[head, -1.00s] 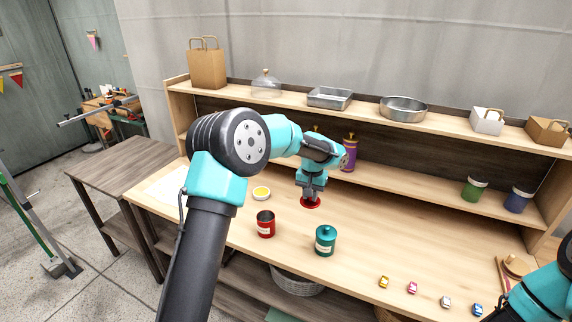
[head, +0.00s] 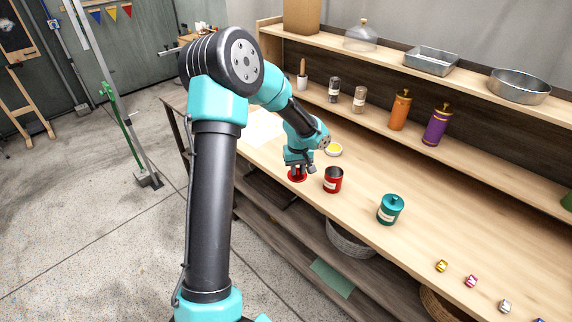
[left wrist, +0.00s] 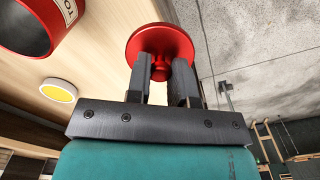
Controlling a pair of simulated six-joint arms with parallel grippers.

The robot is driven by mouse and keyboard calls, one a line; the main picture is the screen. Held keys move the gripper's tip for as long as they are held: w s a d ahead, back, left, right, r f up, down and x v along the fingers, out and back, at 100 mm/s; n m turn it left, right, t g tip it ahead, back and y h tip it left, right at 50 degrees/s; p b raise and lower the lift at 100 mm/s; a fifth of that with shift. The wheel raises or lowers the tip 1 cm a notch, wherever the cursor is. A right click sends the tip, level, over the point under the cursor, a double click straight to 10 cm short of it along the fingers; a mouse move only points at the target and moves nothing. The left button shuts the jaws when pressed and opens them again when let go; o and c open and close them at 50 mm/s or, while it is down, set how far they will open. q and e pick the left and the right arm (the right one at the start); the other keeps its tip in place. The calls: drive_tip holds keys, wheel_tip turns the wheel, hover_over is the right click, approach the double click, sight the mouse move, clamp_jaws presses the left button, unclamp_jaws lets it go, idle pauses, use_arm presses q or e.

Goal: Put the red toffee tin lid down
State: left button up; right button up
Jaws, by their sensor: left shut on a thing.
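The red toffee tin lid (head: 297,176) is a red disc with a small knob. My left gripper (head: 298,165) is shut on that knob, and the lid hangs under its fingers near the worktop's front edge. In the left wrist view the lid (left wrist: 160,42) is between and beyond the fingertips (left wrist: 161,80). I cannot tell whether the lid touches the worktop. The open red tin (head: 333,181) stands upright just right of the lid, apart from it. It also shows in the left wrist view (left wrist: 40,28). My right gripper is out of view.
A teal lidded tin (head: 390,209) stands right of the red tin. Orange (head: 400,111) and purple (head: 436,126) bottles stand on the shelf. Worktop around the teal tin is clear.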

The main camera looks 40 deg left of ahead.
use_arm(q)
drive_tip(key=s, duration=0.1)
drive_tip(key=s+a, duration=0.1)
drive_tip(key=s+f, duration=0.1)
drive_tip(key=shift+s+a+n, duration=0.25)
drive_tip(key=shift+n, duration=0.15)
drive_tip(key=w+a, duration=0.3)
drive_tip(key=w+a+f, duration=0.1)
drive_tip(key=w+a, duration=0.6)
drive_tip(key=w, duration=0.1)
drive_tip(key=shift+w+a+f, duration=0.2)
drive_tip(key=shift+f, duration=0.05)
drive_tip(key=shift+w+a, duration=0.2)
drive_tip(key=shift+f, duration=1.8)
drive_tip(key=shift+f, duration=0.1)
